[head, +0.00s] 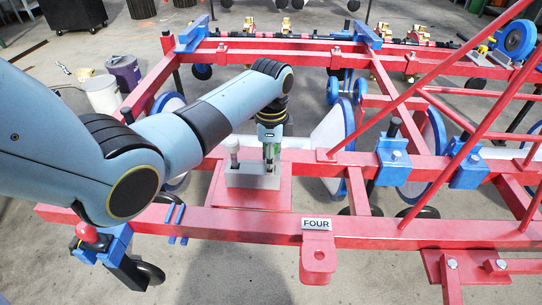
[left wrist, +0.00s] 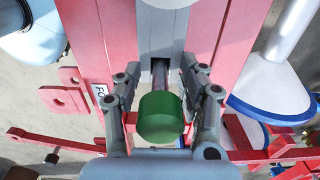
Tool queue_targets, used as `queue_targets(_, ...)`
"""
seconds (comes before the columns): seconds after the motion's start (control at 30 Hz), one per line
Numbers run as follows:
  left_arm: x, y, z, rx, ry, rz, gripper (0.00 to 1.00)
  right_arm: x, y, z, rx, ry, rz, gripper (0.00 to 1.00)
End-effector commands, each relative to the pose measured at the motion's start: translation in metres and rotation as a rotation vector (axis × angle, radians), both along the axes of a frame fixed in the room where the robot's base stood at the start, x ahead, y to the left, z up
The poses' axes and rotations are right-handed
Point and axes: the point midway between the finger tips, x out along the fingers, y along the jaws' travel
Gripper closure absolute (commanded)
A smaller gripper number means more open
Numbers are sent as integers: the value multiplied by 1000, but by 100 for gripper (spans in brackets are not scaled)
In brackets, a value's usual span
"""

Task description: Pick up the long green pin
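The long green pin shows in the left wrist view as a round green head (left wrist: 160,117) on a dark shaft. The shaft runs toward a grey block (left wrist: 162,25). My left gripper (left wrist: 160,72) has one finger on each side of the pin. Gaps show between the fingers and the shaft, so it looks open around the pin. In the head view my left gripper (head: 270,148) points down over the grey block (head: 250,180) and mostly hides the pin. My right gripper is in neither view.
The block sits on a red frame (head: 190,222) with crossing bars. Blue clamps (head: 393,160) and a sloping red bar (head: 400,110) stand to the right.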

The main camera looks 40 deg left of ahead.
Motion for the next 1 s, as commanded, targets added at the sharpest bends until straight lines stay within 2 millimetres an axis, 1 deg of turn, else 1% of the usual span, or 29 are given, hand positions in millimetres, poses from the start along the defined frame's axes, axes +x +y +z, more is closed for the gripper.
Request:
queue_targets(0.03, 0, 0, 0, 0, 0, 0, 67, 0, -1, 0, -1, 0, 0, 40)
queue_targets(0.2, 0, 0, 0, 0, 0, 0, 89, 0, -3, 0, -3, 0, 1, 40)
queue_targets(0.3, 0, 0, 0, 0, 0, 0, 100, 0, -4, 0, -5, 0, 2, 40)
queue_targets(0.63, 0, 0, 0, 1, -1, 0, 100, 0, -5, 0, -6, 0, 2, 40)
queue_targets(0.73, 0, 0, 4, 1, -1, 0, 100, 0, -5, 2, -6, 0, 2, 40)
queue_targets(0.87, 1, 0, 24, 1, -4, 1, 100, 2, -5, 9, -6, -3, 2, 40)
queue_targets(1.0, 1, 0, 56, 1, -5, 1, 100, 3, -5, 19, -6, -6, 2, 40)
